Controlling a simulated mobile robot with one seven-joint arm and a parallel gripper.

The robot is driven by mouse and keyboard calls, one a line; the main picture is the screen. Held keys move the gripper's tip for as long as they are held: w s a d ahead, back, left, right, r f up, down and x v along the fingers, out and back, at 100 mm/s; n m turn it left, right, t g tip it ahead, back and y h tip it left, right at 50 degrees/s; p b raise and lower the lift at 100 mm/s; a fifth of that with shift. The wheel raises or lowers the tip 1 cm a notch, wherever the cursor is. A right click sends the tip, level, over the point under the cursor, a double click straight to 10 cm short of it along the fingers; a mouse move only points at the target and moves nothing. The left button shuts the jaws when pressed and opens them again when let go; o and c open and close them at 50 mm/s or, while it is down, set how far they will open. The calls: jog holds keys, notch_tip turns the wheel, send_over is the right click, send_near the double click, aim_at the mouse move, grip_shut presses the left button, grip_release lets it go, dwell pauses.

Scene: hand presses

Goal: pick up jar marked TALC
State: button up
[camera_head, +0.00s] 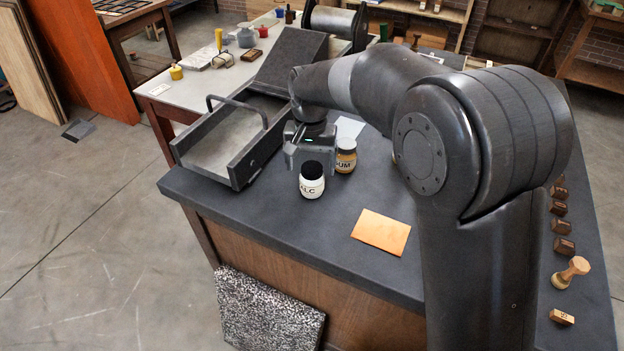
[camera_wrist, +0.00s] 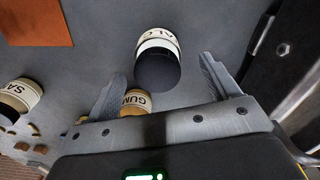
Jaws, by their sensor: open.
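The jar marked TALC (camera_head: 312,184) is white with a black lid and stands upright near the front edge of the dark worktop. In the head view only part of its lettering shows. In the wrist view the TALC jar (camera_wrist: 158,58) lies ahead of and between the two fingers, apart from both. My gripper (camera_head: 302,160) is open and empty, just behind and above the jar; its fingers also show in the wrist view (camera_wrist: 163,80).
A GUM jar (camera_head: 346,158) stands close to the right of the TALC jar. A dark metal tray with a handle (camera_head: 236,160) is at the left. An orange card (camera_head: 381,232) lies on clear worktop to the right. A jar marked SA (camera_wrist: 20,95) shows in the wrist view.

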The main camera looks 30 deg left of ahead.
notch_tip(320, 180, down, 4)
jog(key=shift+w+d+f, duration=0.1)
jog(key=shift+d+f, duration=0.05)
jog(key=shift+f, duration=0.05)
jog(key=shift+c, duration=0.2)
jog(key=shift+r, duration=0.1)
jog(key=c, duration=1.2)
jog(key=shift+o, duration=0.2)
